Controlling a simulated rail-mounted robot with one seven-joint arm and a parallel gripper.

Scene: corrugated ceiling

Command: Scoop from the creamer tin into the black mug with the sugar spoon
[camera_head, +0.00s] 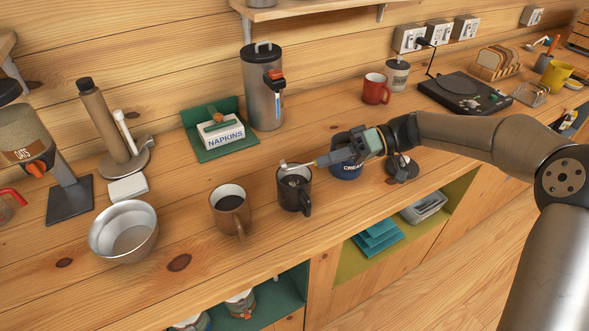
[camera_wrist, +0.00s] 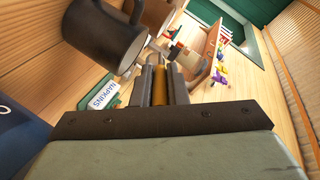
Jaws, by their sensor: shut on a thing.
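The black mug (camera_head: 293,197) stands upright on the wooden counter, its handle toward the front right. My gripper (camera_head: 326,157) is shut on the sugar spoon (camera_head: 298,166), whose shaft points left and whose end is over the mug's mouth. In the wrist view the tan spoon handle (camera_wrist: 160,86) shows between the fingers, and the dark mug (camera_wrist: 100,42) is at upper left. The blue creamer tin (camera_head: 346,173) stands right of the mug, partly hidden under my gripper. I cannot tell what the spoon's bowl carries.
A brown mug (camera_head: 229,206) with dark contents stands left of the black mug. A metal bowl (camera_head: 124,247) is farther left. A napkin box (camera_head: 222,134) and a tall canister (camera_head: 262,92) stand behind. A small dark-based item (camera_head: 402,170) is right of the tin.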

